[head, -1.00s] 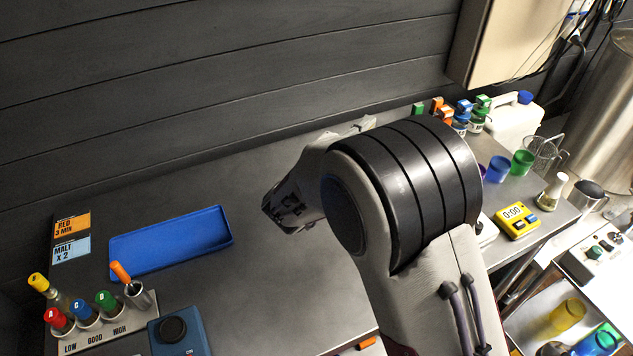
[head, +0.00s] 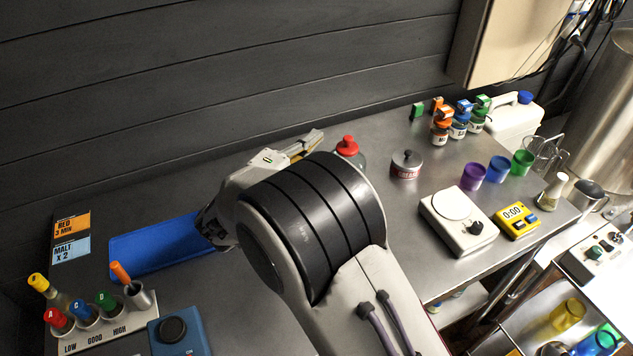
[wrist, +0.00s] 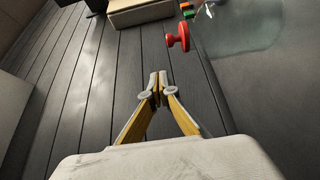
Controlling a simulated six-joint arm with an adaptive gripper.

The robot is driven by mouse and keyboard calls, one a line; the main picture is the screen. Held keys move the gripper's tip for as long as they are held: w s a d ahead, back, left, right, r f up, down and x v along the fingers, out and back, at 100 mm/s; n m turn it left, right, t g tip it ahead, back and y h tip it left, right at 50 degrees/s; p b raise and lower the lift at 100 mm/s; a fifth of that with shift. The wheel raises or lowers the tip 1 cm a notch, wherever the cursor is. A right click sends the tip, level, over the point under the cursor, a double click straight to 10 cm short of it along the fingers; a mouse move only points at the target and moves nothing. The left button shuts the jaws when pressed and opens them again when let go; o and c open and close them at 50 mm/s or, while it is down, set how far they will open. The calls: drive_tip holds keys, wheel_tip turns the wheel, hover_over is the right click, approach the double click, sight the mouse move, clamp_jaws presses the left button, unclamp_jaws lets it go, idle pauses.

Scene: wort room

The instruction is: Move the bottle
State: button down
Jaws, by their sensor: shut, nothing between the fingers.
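A clear bottle with a red cap (head: 347,147) stands near the back wall, partly hidden behind my arm. In the wrist view its clear body (wrist: 240,28) and red cap show at the upper right, beyond and to the right of the fingertips. My gripper (head: 312,142) is just left of the bottle in the head view and seems apart from it. In the wrist view my gripper (wrist: 157,84) has its yellow-lined fingers meeting at the tips, with nothing between them.
Small capped bottles (head: 458,128), a labelled tin (head: 406,165), coloured cups (head: 473,177), a white scale (head: 458,222) and a yellow timer (head: 517,221) stand to the right. A blue tray (head: 150,248) and a vial rack (head: 100,336) are left. The dark plank wall is close behind.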

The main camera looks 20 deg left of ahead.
wheel_tip(320, 180, down, 13)
drive_tip(key=shift+r, duration=0.1)
drive_tip(key=shift+w+d, duration=0.25)
drive_tip(key=shift+d, duration=0.2)
drive_tip(key=shift+d, duration=0.1)
idle(0.5)
drive_tip(key=shift+w+d, duration=0.5)
drive_tip(key=shift+d, duration=0.25)
drive_tip(key=shift+w+d, duration=0.5)
drive_tip(key=shift+d, duration=0.25)
drive_tip(key=shift+s+a, duration=0.1)
drive_tip(key=shift+a, duration=0.05)
drive_tip(key=shift+s+a, duration=0.2)
drive_tip(key=shift+a, duration=0.15)
wheel_tip(320, 180, up, 15)
drive_tip(key=w+d, duration=0.5)
drive_tip(key=d, duration=0.4)
drive_tip(key=w+d, duration=0.6)
drive_tip(key=d, duration=0.3)
